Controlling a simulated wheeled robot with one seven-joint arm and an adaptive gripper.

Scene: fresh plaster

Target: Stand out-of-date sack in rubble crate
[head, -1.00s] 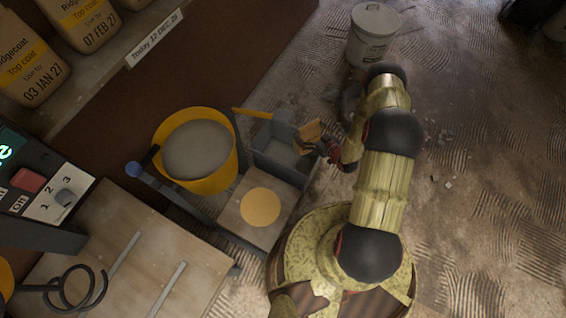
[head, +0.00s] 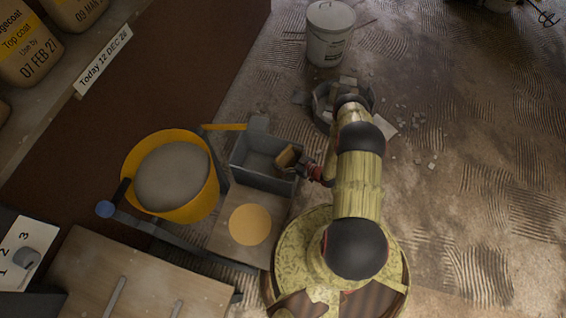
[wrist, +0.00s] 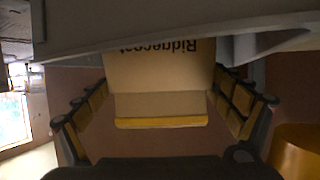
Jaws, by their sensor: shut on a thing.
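A small tan sack (head: 286,156) shows at the right rim of the open grey crate (head: 240,174) in the head view. My gripper (head: 304,166) is shut on it, coming in from the right. The sack overlaps the crate's opening; how deep it sits is unclear. In the wrist view the sack (wrist: 160,78) lies between the two fingers of my gripper (wrist: 160,105), with "Ridgecoat" upside down and a yellow band. Its date is not visible. A grey surface crosses the top of that view. The visible part of the crate's inside looks empty.
A yellow bucket (head: 211,190) of grey mix stands left of the crate, and a board with a yellow disc (head: 250,225) in front. A dark round tub (head: 322,106) with rubble around it and a white lidded bucket (head: 330,40) are behind. Shelved sacks (head: 30,52) are upper left.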

